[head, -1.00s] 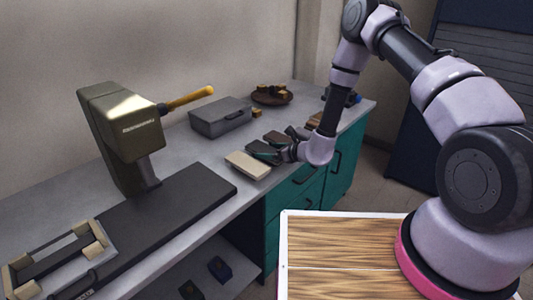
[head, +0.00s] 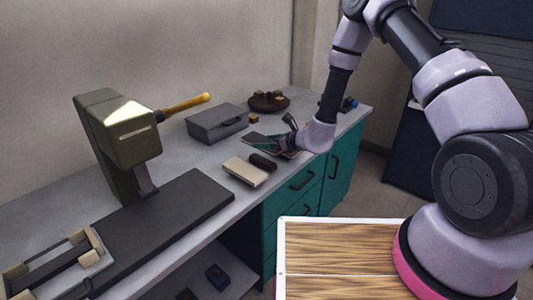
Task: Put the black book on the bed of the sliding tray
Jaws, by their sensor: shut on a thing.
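My gripper (head: 281,142) is shut on a thin dark flat thing (head: 257,140), which looks like the black book, and holds it over the back bench near its front edge. The fingers hide part of it. The sliding tray (head: 97,262) is at the lower left, a frame with pale corner blocks around a dark bed. The picture edge cuts part of it off. It lies on a long dark slab (head: 185,205) that runs under a press (head: 118,128) with a yellow handle. My gripper is far to the right of the tray.
A beige block or book (head: 245,171) lies below my gripper, with a dark rounded shape (head: 262,161) beside it, object or shadow unclear. A grey case (head: 217,122) and a brown dish (head: 268,101) stand behind. The press stands between my gripper and the tray's left end.

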